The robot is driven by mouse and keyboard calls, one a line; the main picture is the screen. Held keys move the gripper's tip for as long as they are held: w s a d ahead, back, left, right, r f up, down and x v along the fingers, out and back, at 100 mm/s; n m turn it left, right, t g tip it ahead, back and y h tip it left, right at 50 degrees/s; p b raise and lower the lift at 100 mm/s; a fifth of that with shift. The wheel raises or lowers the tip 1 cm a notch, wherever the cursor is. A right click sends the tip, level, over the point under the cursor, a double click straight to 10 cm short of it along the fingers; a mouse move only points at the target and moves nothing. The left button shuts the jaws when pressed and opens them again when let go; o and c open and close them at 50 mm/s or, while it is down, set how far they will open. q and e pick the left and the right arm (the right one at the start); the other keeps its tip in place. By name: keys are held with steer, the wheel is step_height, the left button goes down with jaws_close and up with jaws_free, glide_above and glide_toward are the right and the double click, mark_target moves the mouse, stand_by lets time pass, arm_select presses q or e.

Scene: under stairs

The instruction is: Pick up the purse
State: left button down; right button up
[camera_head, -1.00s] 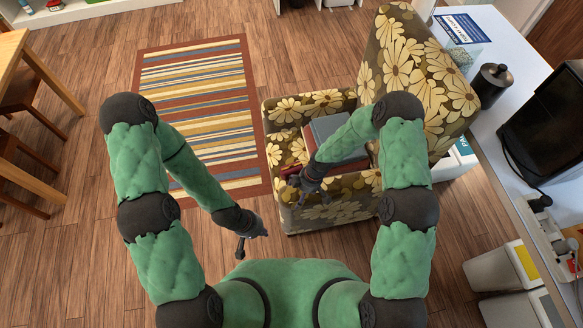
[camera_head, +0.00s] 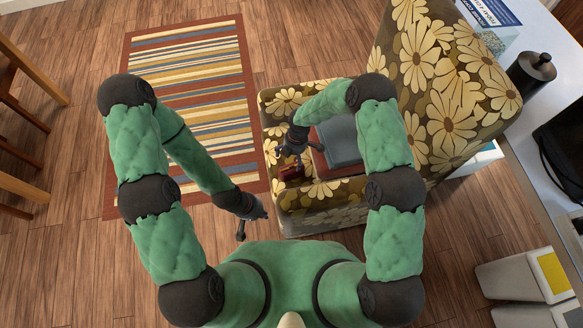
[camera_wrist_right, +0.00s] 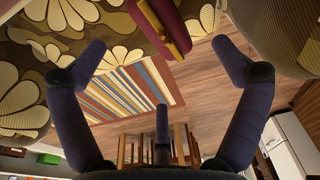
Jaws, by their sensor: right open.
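The purse (camera_head: 291,171) is a small dark red thing with a gold-coloured part, at the left side of the flowered armchair's seat. In the right wrist view the purse (camera_wrist_right: 168,25), maroon with a gold edge, shows at the top, partly cut off by the frame. My right gripper (camera_head: 292,150) is just above and beside the purse in the head view. In the wrist view its fingers (camera_wrist_right: 160,48) are spread wide, with nothing between them. My left gripper (camera_head: 252,221) hangs low in front of my body, left of the armchair; its jaw state is too small to tell.
The armchair (camera_head: 322,221) also bears a grey-blue book-like block (camera_head: 341,143) on a red one, partly behind my right arm. A striped rug (camera_head: 190,70) lies left of it. A white counter (camera_head: 500,180) and a grey bin (camera_head: 508,281) stand at right.

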mark_target(291, 165)
steer(key=shift+f, duration=0.4)
steer(key=f, duration=0.1)
steer(key=f+b, duration=0.1)
steer(key=f, duration=0.1)
steer(key=f+b, duration=0.1)
steer(key=f, duration=0.1)
steer(key=shift+a, duration=0.3)
steer(key=f+b, duration=0.1)
steer(key=f, duration=0.1)
steer(key=f+b, duration=0.1)
steer(key=f, duration=0.2)
steer(key=shift+s+a+f, duration=0.1)
steer(key=shift+a, duration=0.1)
steer(key=c, duration=1.4)
